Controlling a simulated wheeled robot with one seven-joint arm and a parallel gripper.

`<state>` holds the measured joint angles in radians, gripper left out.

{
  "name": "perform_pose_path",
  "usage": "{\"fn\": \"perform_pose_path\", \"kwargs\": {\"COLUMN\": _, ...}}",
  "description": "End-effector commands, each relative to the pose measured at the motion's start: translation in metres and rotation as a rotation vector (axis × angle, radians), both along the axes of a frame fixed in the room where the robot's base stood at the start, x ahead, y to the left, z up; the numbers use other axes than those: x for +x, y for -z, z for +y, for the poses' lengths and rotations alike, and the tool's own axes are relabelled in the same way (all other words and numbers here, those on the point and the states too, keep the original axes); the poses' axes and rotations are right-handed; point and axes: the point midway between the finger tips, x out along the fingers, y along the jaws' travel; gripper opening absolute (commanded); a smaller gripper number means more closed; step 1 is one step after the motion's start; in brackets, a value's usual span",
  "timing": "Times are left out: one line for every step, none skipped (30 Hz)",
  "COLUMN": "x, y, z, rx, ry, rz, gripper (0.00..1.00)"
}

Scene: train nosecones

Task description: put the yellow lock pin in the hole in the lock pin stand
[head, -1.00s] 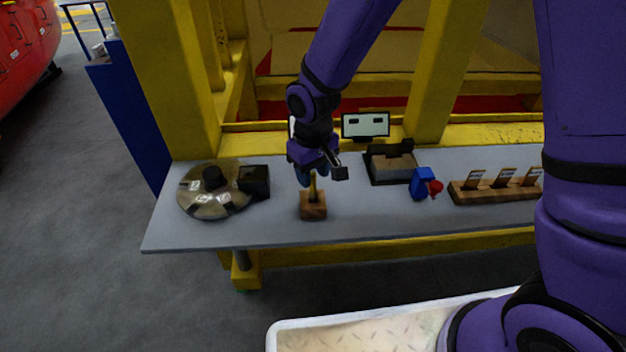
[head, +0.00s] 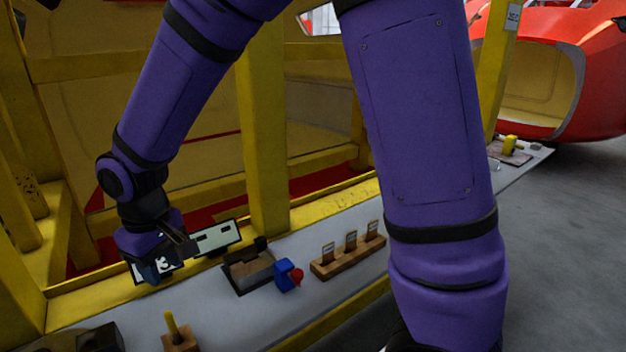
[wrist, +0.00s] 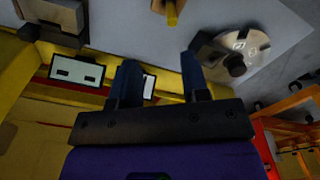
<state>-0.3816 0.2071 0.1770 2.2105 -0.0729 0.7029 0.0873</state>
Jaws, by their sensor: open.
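The yellow lock pin (head: 172,323) stands nearly upright in the small wooden lock pin stand (head: 181,343) at the bottom of the head view. Its lower end is hidden in the stand, so I cannot see how deep it sits. My gripper (head: 160,270) is raised above the back of the table, apart from the pin. In the wrist view my gripper (wrist: 159,62) has its two fingers apart with nothing between them. The yellow pin (wrist: 172,12) shows at the top edge there, beyond the fingertips.
A metal disc (wrist: 245,45) with a dark knob lies on the table (head: 235,318). A dark open box (head: 250,268), a blue and red item (head: 287,276) and a wooden card rack (head: 348,257) stand along it. Yellow posts (head: 262,150) rise behind.

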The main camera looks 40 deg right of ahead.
Motion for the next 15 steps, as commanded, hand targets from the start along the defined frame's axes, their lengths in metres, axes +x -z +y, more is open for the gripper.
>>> {"fn": "perform_pose_path", "kwargs": {"x": -0.001, "y": -0.015, "z": -0.013, "rx": 0.005, "ry": 0.024, "rz": -0.023, "gripper": 0.42}}
{"fn": "perform_pose_path", "kwargs": {"x": -0.002, "y": -0.024, "z": -0.021, "rx": 0.008, "ry": 0.038, "rz": -0.035, "gripper": 0.42}}
{"fn": "perform_pose_path", "kwargs": {"x": -0.005, "y": -0.035, "z": -0.032, "rx": 0.011, "ry": 0.058, "rz": -0.053, "gripper": 0.42}}
{"fn": "perform_pose_path", "kwargs": {"x": -0.007, "y": -0.044, "z": -0.042, "rx": 0.013, "ry": 0.074, "rz": -0.066, "gripper": 0.42}}
{"fn": "perform_pose_path", "kwargs": {"x": -0.011, "y": -0.053, "z": -0.050, "rx": 0.016, "ry": 0.090, "rz": -0.079, "gripper": 0.42}}
{"fn": "perform_pose_path", "kwargs": {"x": -0.015, "y": -0.064, "z": -0.062, "rx": 0.020, "ry": 0.112, "rz": -0.097, "gripper": 0.42}}
{"fn": "perform_pose_path", "kwargs": {"x": -0.018, "y": -0.071, "z": -0.070, "rx": 0.023, "ry": 0.128, "rz": -0.109, "gripper": 0.42}}
{"fn": "perform_pose_path", "kwargs": {"x": -0.022, "y": -0.079, "z": -0.079, "rx": 0.026, "ry": 0.144, "rz": -0.122, "gripper": 0.42}}
{"fn": "perform_pose_path", "kwargs": {"x": -0.028, "y": -0.089, "z": -0.090, "rx": 0.030, "ry": 0.165, "rz": -0.138, "gripper": 0.42}}
{"fn": "perform_pose_path", "kwargs": {"x": -0.033, "y": -0.096, "z": -0.097, "rx": 0.033, "ry": 0.180, "rz": -0.150, "gripper": 0.42}}
{"fn": "perform_pose_path", "kwargs": {"x": -0.037, "y": -0.103, "z": -0.105, "rx": 0.036, "ry": 0.196, "rz": -0.164, "gripper": 0.42}}
{"fn": "perform_pose_path", "kwargs": {"x": -0.044, "y": -0.111, "z": -0.116, "rx": 0.041, "ry": 0.217, "rz": -0.181, "gripper": 0.42}}
{"fn": "perform_pose_path", "kwargs": {"x": -0.050, "y": -0.117, "z": -0.123, "rx": 0.044, "ry": 0.233, "rz": -0.192, "gripper": 0.42}}
{"fn": "perform_pose_path", "kwargs": {"x": -0.056, "y": -0.123, "z": -0.131, "rx": 0.046, "ry": 0.249, "rz": -0.205, "gripper": 0.42}}
{"fn": "perform_pose_path", "kwargs": {"x": -0.064, "y": -0.130, "z": -0.140, "rx": 0.052, "ry": 0.269, "rz": -0.221, "gripper": 0.42}}
